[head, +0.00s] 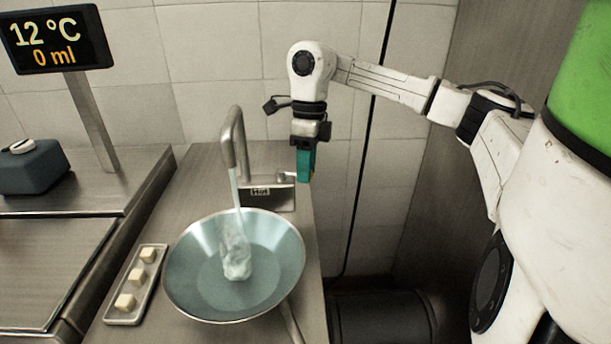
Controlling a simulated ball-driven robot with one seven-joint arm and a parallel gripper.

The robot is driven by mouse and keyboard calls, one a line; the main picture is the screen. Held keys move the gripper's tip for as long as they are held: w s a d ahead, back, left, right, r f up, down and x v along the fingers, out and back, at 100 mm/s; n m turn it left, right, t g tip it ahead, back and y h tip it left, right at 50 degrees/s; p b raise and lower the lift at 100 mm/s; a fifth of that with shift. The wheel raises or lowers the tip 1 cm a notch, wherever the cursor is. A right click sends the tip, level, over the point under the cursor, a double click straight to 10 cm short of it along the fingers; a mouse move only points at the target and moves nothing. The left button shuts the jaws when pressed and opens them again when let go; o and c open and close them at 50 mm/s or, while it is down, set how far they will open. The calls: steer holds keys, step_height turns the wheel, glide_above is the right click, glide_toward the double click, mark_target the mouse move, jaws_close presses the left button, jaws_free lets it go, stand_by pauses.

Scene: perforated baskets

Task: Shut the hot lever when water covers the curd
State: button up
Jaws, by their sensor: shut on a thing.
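The tap (233,142) runs a stream of water into a wide, round metal bowl (184,283). Water (262,268) lies in the bowl. A pale, whitish lump or splash (236,262) shows where the stream lands; I cannot tell whether it is the curd, or whether water covers it. The hot lever (284,178) sits right of the tap on a block labelled "Hot" (260,191). My gripper (305,178), with teal fingers pointing down, is at the lever's right end and shut on it; the fingers hide the contact.
A display (55,40) reads 12 °C and 0 ml. A small tray (136,284) with three pale cubes lies left of the bowl. A dark blue-grey box (33,170) stands at the far left. The tiled wall is close behind the tap.

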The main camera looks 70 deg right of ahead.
steer(key=shift+w+d+n, duration=0.15)
steer(key=shift+d+n, duration=0.15)
steer(key=shift+n, duration=0.2)
steer(key=o, duration=1)
steer(key=shift+o, duration=0.2)
step_height(320, 180, up, 11)
steer(key=d, duration=0.2)
steer(key=shift+w+f, duration=0.2)
